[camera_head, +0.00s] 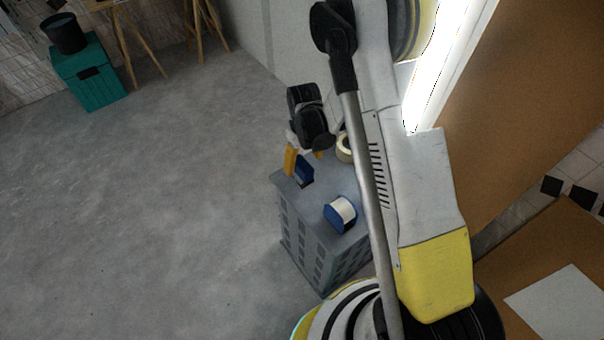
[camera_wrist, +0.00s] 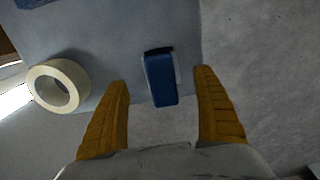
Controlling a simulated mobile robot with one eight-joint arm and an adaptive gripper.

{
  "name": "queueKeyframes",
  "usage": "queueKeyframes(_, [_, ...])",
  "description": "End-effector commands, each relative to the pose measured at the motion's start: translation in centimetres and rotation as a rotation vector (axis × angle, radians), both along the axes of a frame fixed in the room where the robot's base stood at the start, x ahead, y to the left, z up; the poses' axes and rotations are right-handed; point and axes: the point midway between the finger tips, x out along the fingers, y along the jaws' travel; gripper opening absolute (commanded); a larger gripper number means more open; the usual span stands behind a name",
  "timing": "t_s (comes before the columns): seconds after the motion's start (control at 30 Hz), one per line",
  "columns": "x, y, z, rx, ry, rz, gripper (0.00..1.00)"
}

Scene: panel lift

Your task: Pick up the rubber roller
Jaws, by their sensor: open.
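A small blue block-like object with a black end and a pale side edge (camera_wrist: 162,80) lies on the grey crate top in the wrist view. It is probably the rubber roller, though its shape does not make this certain. In the head view it shows as a blue piece (camera_head: 305,173) just below my gripper (camera_head: 303,160). My gripper's yellow fingers (camera_wrist: 163,76) are open, one on each side of the blue object, with gaps on both sides. The fingers hide part of the crate top.
A cream tape roll (camera_wrist: 58,87) lies left of my gripper in the wrist view. A brown panel (camera_head: 530,90) stands at the right. The floor left of the crate is clear.

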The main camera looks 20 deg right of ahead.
Motion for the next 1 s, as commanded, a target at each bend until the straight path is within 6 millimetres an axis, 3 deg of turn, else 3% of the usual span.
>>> queueKeyframes(0.43, [0.0,0.4,-5.9,0.0,-0.001,-0.001,0.79])
queueKeyframes(0.7, [0.0,0.4,-6.0,0.0,-0.001,-0.001,0.77])
queueKeyframes(0.9, [0.0,0.4,-6.0,0.0,-0.001,-0.001,0.16])
queueKeyframes(1.0, [0.0,0.4,-6.0,0.0,-0.001,-0.001,0.12])
